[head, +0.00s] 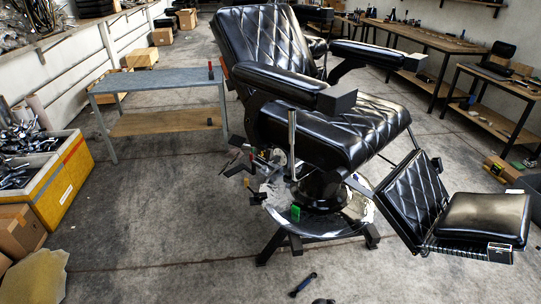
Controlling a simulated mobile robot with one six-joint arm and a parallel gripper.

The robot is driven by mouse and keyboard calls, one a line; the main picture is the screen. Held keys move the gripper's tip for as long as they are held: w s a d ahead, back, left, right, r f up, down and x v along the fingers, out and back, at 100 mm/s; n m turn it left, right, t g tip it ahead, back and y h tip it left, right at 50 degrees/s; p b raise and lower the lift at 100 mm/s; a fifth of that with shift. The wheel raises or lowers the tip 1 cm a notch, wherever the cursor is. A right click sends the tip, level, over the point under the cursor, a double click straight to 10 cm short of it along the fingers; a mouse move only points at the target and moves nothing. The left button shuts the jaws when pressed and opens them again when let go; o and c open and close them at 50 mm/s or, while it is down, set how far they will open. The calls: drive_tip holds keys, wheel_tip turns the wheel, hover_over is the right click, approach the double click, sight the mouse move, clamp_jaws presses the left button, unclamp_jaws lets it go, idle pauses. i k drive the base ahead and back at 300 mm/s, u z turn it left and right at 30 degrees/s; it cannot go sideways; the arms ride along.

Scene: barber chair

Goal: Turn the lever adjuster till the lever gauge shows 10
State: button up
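The black padded barber chair (330,105) stands in the middle of the head view. An upright metal lever (291,140) rises at its near side, below the armrest. A small pale round part (278,157) sits by the lever's foot, among several small dark-handled parts (250,168). I cannot tell which of these is the lever adjuster or the lever gauge, and no reading can be made out. A small green part (295,212) sits on the round metal base (315,226).
A metal table (160,82) stands behind left, a yellow crate of tools (62,185) at left. The footrest (482,218) juts out right. Workbenches (430,40) line the back right. Floor at front left of the chair is clear.

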sight(276, 159)
drive_tip(key=u, duration=0.1)
drive_tip(key=i, duration=0.95)
drive_tip(key=z, duration=0.9)
drive_tip(key=k, duration=0.15)
drive_tip(key=u, duration=2.95)
